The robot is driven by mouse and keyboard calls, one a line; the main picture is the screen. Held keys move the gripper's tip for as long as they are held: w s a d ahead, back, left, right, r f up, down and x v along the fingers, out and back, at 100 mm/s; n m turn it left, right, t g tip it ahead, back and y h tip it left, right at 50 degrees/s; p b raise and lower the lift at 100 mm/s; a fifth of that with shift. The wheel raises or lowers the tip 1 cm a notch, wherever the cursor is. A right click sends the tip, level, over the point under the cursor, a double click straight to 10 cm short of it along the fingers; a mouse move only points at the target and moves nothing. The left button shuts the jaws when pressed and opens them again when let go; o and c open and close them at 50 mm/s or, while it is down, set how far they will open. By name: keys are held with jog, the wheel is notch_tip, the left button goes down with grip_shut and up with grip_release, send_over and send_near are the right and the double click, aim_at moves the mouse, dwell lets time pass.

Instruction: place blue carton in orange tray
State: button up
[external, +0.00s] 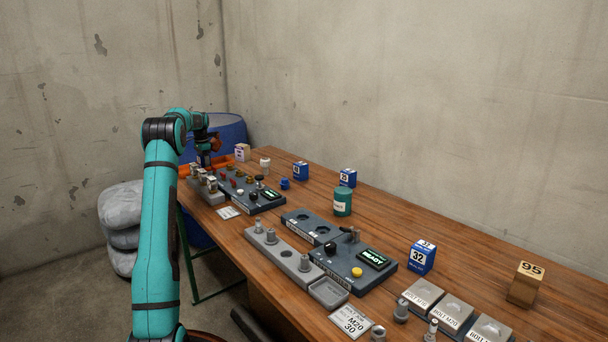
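Several blue cartons with white number labels stand upright on the wooden table: a larger one marked 32 (421,258) at the right, one (347,177) at the back edge and one (301,171) left of it. The orange tray (222,161) is at the far left end of the table, partly hidden by my arm and gripper. My gripper (206,162) is over or beside the tray, pointing down. It is small and dark here, so I cannot tell whether its fingers hold anything. It is apart from the three cartons.
The table (470,235) carries grey fixture blocks (285,254), a control panel (355,265) reading READY, a green can (342,203), a white-purple carton (242,152) and a tan block (526,284). A blue barrel (228,132) stands behind the tray. The back strip is mostly clear.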

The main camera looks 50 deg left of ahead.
notch_tip(320, 180, up, 12)
jog(key=shift+r, duration=0.2)
dwell(0.6)
